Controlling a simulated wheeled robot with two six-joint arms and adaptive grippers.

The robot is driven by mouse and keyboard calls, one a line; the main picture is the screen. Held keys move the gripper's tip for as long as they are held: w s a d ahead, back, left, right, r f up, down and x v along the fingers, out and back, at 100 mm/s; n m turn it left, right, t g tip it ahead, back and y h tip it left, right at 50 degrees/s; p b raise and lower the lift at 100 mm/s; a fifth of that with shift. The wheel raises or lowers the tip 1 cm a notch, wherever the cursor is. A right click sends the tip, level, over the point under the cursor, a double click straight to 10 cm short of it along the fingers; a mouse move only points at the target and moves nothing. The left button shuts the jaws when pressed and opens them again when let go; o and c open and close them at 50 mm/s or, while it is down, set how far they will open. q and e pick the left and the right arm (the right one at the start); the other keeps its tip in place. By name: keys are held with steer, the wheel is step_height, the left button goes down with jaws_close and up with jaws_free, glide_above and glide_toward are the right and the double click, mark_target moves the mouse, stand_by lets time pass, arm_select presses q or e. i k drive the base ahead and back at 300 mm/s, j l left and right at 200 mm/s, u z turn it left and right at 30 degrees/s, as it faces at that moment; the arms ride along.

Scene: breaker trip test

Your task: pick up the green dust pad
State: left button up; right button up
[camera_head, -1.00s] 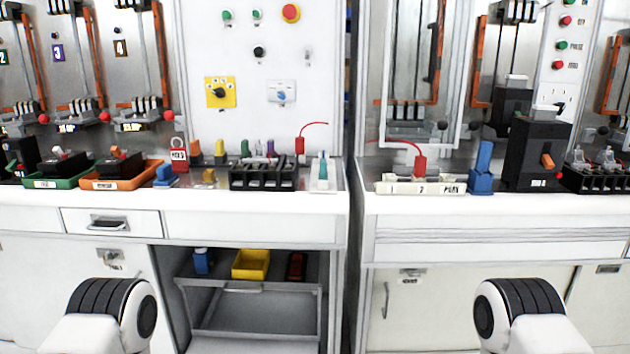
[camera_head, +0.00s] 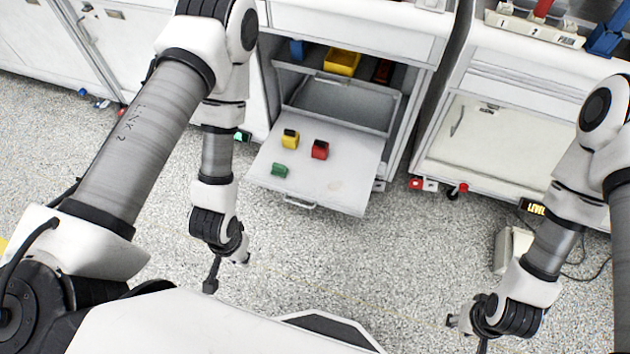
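A small green block (camera_head: 280,170), which looks like the green dust pad, lies at the left front of a low white pull-out shelf (camera_head: 345,190) in the open bay of the left cabinet. A yellow block with a dark top (camera_head: 290,139) and a red block with a dark top (camera_head: 320,149) stand behind it. My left gripper (camera_head: 210,286) hangs in front of the shelf, to the left of and nearer than the green block, apart from it. My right gripper (camera_head: 482,345) is at the bottom edge, partly cut off, far from the shelf. Neither gripper's fingers show clearly.
A grey bin (camera_head: 345,104) and a yellow tray (camera_head: 342,62) sit behind the shelf. The right cabinet (camera_head: 495,145) stands beside the bay. A pale box with a cable (camera_head: 512,250) lies on the floor at right. The speckled floor before the shelf is mostly clear.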

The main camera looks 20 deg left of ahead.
mark_target(280, 171)
steer(key=u, duration=0.9)
steer(key=k+j, duration=0.2)
steer(key=k, duration=0.2)
steer(key=k+j, duration=0.15)
steer(key=k, duration=0.3)
